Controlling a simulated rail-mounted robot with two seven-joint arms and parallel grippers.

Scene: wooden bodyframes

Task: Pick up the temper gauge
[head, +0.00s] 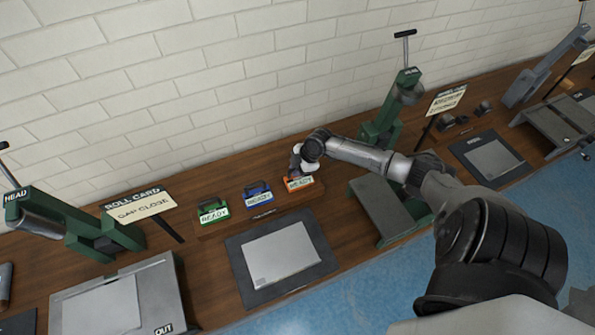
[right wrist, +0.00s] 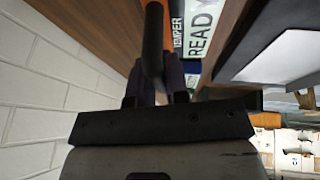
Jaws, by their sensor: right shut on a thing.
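The temper gauge (head: 299,184) is an orange block with a white READY label, at the right end of a row of three gauges on the wooden bench. In the right wrist view its TEMPER and READY labels (right wrist: 199,32) show at the top, beside its black handle (right wrist: 153,45). My right gripper (head: 296,168) is above the gauge, shut on its handle. The fingers (right wrist: 160,88) show around the handle in the right wrist view. I cannot tell whether the gauge touches its wooden base. My left gripper is not in view.
A blue gauge (head: 258,195) and a green gauge (head: 213,211) stand to the left. A dark-framed panel (head: 240,268) lies in front. Green machines (head: 384,128) stand to the right and far left. A ROLL CARD sign (head: 140,205) stands at left. A brick wall (head: 200,90) is behind.

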